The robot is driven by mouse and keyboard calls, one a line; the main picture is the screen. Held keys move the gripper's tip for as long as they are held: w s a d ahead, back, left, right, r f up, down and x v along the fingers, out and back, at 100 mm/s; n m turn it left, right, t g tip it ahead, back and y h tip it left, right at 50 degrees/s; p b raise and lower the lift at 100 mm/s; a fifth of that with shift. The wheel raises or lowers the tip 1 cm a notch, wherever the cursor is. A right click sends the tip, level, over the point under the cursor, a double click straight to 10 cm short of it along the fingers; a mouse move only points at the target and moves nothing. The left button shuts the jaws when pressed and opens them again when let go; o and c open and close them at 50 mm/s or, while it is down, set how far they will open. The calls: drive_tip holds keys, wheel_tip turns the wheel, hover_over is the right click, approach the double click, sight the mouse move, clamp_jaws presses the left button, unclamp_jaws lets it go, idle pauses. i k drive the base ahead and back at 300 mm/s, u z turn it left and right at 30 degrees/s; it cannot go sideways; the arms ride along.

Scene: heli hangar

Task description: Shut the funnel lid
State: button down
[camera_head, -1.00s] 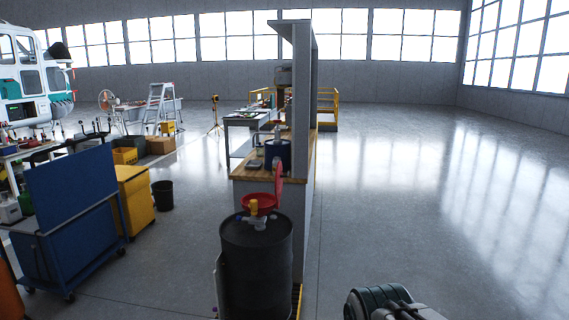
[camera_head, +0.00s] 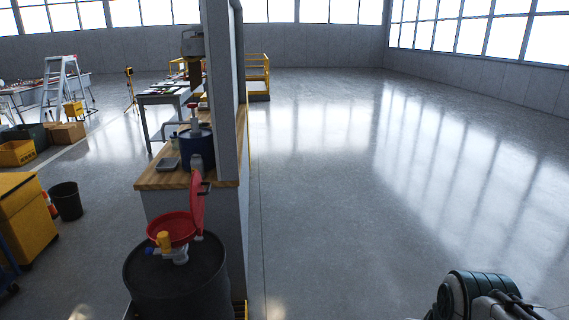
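The red funnel (camera_head: 170,228) sits on top of a black drum (camera_head: 190,277) at the lower left of the head view. Its red lid (camera_head: 197,205) stands open, upright at the funnel's right rear edge. A dark handle or latch shows near the lid's top. Part of my arm shows at the lower right, well to the right of the drum. My gripper itself is not in view.
A wood-topped workbench (camera_head: 160,180) with a blue container (camera_head: 193,147) and a tall grey panel (camera_head: 222,100) stands just behind the drum. A black bin (camera_head: 66,201) and yellow cabinet (camera_head: 24,222) are at left. The floor on the right is clear.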

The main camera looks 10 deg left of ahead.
sight(197, 193)
drive_tip(key=u, duration=0.4)
drive_tip(key=i, duration=1.5)
drive_tip(key=u, duration=0.85)
